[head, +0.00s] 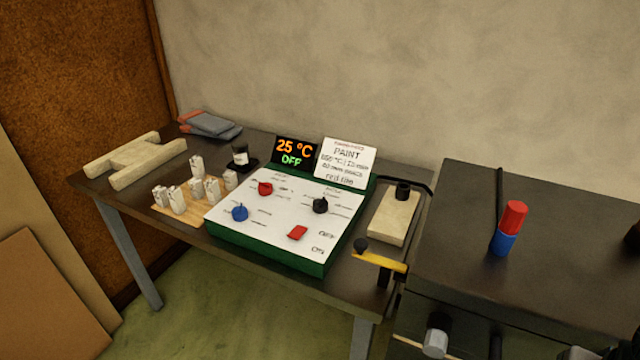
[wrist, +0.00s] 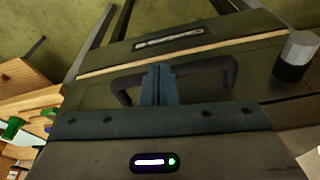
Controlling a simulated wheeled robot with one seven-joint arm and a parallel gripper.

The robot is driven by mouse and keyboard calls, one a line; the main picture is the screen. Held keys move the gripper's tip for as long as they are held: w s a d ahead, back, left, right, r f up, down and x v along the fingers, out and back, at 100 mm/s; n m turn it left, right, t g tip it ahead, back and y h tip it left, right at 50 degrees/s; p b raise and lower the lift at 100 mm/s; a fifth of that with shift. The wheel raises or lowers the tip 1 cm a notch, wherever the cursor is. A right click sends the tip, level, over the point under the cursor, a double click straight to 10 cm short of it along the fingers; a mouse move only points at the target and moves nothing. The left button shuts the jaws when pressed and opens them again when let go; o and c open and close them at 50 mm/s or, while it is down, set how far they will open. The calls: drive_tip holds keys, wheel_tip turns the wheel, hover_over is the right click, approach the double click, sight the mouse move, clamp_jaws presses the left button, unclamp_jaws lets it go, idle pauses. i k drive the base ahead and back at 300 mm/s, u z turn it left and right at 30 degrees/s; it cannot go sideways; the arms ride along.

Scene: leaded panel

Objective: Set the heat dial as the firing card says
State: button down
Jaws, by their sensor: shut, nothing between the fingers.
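In the head view a green control box (head: 265,256) with a white sloped face stands on the bench. Its face carries a blue dial (head: 240,212), a red dial (head: 265,188), a black dial (head: 320,205) and a red rocker switch (head: 297,233). The small labels are too blurred to tell which dial is heat. A display (head: 294,151) reads 25 °C and OFF.
In the wrist view a dark bar handle (wrist: 215,78) lies beyond my fingers. A red-and-blue cylinder (head: 509,228) stands at right.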

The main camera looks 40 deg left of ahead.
sight(265, 188)
drive_tip(key=u, duration=1.65)
